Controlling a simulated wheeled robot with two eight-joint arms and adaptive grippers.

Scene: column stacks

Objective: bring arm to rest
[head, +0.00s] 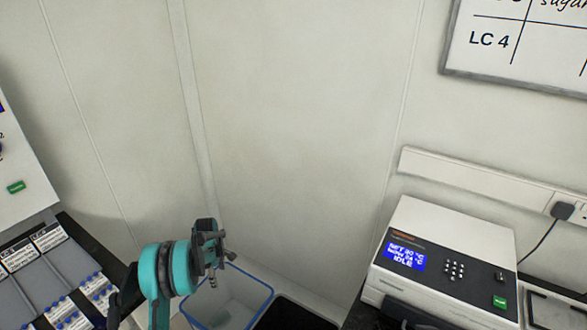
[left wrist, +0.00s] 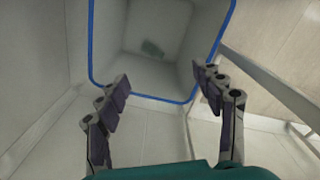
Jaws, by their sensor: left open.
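My left gripper (head: 215,254) is at the bottom middle of the head view, on a teal arm. It is raised at the near side of a clear bin with a blue rim. In the left wrist view my left gripper (left wrist: 162,82) shows two dark fingers spread apart with nothing between them. The blue-rimmed bin (left wrist: 92,50) lies beyond the fingertips, and I look down into it. A small dark greenish patch (left wrist: 152,48) shows on its bottom; I cannot tell what it is. My right gripper is not in view.
The blue-rimmed bin (head: 266,300) stands on the floor beside a black bin (head: 300,316). A white device with a blue display (head: 450,245) stands on the right bench. Racks with blue-white pieces (head: 62,310) lie at left. A whiteboard (head: 520,50) hangs at upper right.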

